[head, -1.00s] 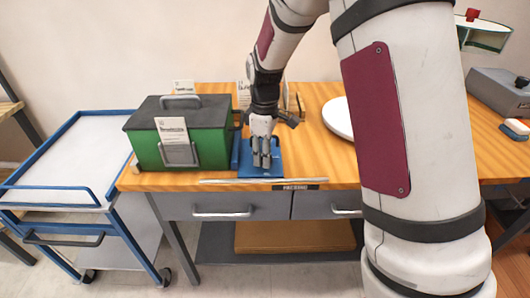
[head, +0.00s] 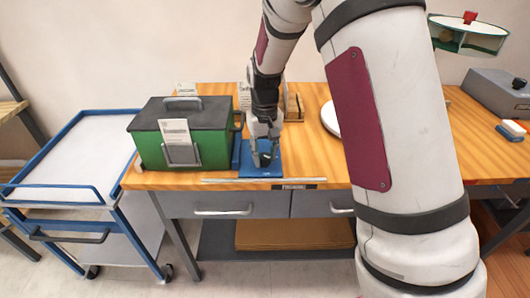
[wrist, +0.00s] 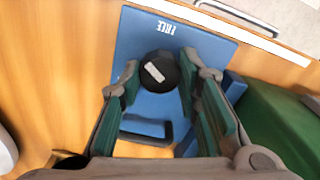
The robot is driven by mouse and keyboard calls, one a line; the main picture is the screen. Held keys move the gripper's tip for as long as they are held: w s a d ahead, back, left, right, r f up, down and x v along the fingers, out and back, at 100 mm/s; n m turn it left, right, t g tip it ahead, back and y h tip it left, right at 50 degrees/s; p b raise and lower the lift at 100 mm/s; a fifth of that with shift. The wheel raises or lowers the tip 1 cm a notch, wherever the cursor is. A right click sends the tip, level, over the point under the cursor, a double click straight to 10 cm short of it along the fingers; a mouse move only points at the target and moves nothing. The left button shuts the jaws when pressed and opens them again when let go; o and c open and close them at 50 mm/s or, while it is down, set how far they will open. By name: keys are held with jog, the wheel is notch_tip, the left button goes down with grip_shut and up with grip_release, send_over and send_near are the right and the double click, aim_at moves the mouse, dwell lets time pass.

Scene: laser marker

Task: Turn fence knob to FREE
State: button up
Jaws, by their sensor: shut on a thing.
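The fence knob (wrist: 160,76) is round and black with a short white bar across its top. It sits on a blue plate (wrist: 210,47), which also shows on the bench in the head view (head: 262,172). White lettering reading FREE (wrist: 166,27) is near the plate's edge, beyond the knob in the wrist view. The white bar lies at a slant and does not point straight at the lettering. My gripper (wrist: 157,82) reaches down with a finger on each side of the knob, shut on it.
A green box with a dark lid (head: 205,142) stands close to the plate's left. A black bar handle (wrist: 146,130) is on the plate near the knob. A white round thing (head: 330,117) lies right, partly behind my arm. A blue cart (head: 75,160) stands left of the bench.

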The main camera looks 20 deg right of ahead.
aim_at(265, 156)
jog(key=m+p, duration=0.1)
jog(key=m, duration=0.4)
jog(key=shift+m, duration=0.3)
jog(key=m+p, duration=0.1)
jog(key=m, duration=0.4)
jog(key=shift+m, duration=0.3)
jog(key=o, duration=1.1)
jog(key=shift+o, duration=0.2)
jog(key=shift+r, duration=0.1)
notch_tip(265, 156, up, 12)
